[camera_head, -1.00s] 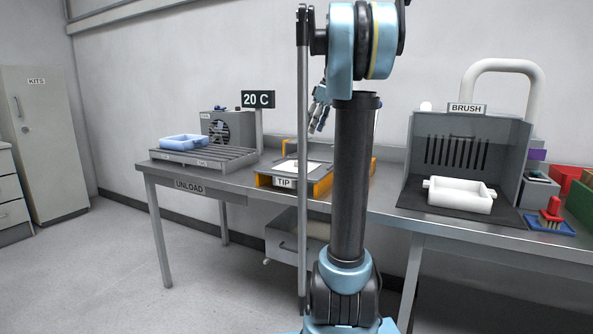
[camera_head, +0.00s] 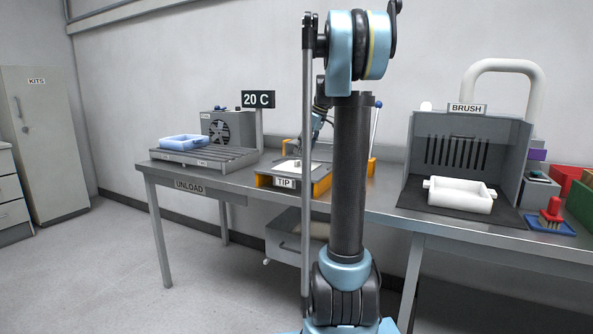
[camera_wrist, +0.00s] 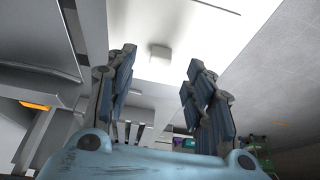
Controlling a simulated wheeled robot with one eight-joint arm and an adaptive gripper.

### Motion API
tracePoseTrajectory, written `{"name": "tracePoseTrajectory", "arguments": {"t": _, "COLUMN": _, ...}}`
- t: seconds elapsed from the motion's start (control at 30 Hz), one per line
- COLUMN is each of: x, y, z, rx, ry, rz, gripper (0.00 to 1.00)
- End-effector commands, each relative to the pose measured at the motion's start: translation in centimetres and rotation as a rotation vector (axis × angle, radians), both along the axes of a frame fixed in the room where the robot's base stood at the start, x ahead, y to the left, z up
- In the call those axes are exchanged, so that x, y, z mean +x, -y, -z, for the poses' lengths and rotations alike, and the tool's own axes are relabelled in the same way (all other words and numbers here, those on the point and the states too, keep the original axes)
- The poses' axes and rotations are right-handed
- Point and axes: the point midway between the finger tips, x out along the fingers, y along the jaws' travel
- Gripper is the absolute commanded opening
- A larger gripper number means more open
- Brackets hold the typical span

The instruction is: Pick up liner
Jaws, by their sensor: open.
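A flat white sheet, which looks like the liner (camera_head: 286,168), lies on the TIP stand on the bench. In the wrist view the white sheet (camera_wrist: 185,25) fills the upper middle, with a small pale square block (camera_wrist: 159,52) on it. My gripper (camera_wrist: 158,66) is open, and the block shows between its two fingertips with clear space on both sides. In the head view my gripper (camera_head: 298,150) hangs low over the TIP stand, partly hidden by my arm. Whether the fingers touch the sheet cannot be told.
The TIP stand (camera_head: 262,181) has orange sides. To its left a blue tray (camera_head: 184,142) sits on a slatted rack (camera_head: 225,158) by a fan unit. To the right a white tray (camera_head: 462,197) stands in the BRUSH booth (camera_head: 425,150), with a red brush (camera_head: 551,211) beside it.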

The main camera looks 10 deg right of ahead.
Motion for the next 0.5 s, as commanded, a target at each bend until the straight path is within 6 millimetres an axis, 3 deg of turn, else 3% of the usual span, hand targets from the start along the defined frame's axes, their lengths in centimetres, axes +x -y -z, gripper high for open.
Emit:
{"name": "tracePoseTrajectory", "arguments": {"t": 0.17, "x": 0.3, "y": -0.4, "z": 0.8, "rx": 0.0, "ry": 0.0, "rz": -0.001, "gripper": 0.48}}
{"name": "tracePoseTrajectory", "arguments": {"t": 0.5, "x": 1.5, "y": -2.0, "z": 4.4, "rx": -0.001, "ry": 0.001, "rz": -0.001, "gripper": 0.48}}
